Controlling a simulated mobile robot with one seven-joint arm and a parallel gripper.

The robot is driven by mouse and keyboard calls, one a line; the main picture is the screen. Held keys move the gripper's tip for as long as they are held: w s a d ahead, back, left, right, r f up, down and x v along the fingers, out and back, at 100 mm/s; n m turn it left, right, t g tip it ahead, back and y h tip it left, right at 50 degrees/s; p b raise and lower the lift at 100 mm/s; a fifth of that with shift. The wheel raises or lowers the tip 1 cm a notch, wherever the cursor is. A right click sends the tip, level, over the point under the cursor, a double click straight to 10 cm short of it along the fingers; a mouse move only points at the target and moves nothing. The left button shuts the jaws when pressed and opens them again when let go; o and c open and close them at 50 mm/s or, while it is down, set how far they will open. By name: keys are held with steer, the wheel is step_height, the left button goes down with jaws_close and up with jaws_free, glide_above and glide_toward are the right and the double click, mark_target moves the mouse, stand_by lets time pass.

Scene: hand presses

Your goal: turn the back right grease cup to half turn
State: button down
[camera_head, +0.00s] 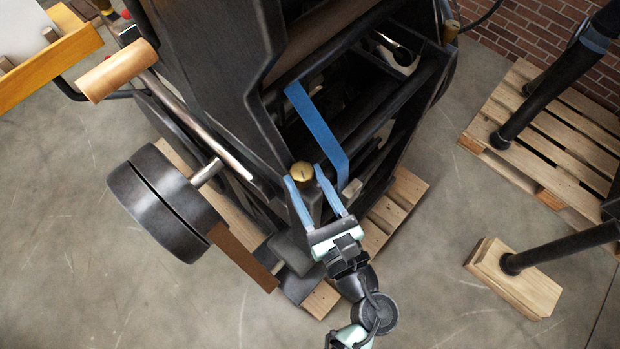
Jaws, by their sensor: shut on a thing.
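A round brass grease cup (302,172) stands on the near corner of the black press frame (215,80). My gripper (302,178) reaches up from below in the picture, with its two blue fingers on either side of this cup. It is shut on the cup. A small mark shows on the cup's top, but its turn angle is too small to read. Another brass cup (451,31) sits at the press's upper right corner, apart from my gripper. The picture alone does not tell which corner the task calls back right.
A blue strap or bar (318,125) crosses the press just above my fingers. A dark round weight (165,205) and a wooden handle (117,70) stick out at left. Pallets (555,135) with black posts stand at right. Bare concrete floor lies between.

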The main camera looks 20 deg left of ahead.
steer(key=shift+s+a+m+t+h, duration=0.15)
steer(key=shift+a+m+t+h, duration=0.05)
steer(key=shift+m+t+h, duration=0.55)
steer(key=shift+c, duration=1.6)
jaws_free()
steer(key=shift+d, duration=0.1)
steer(key=b+v, duration=0.3)
steer(key=v, duration=1)
steer(key=shift+b, duration=0.3)
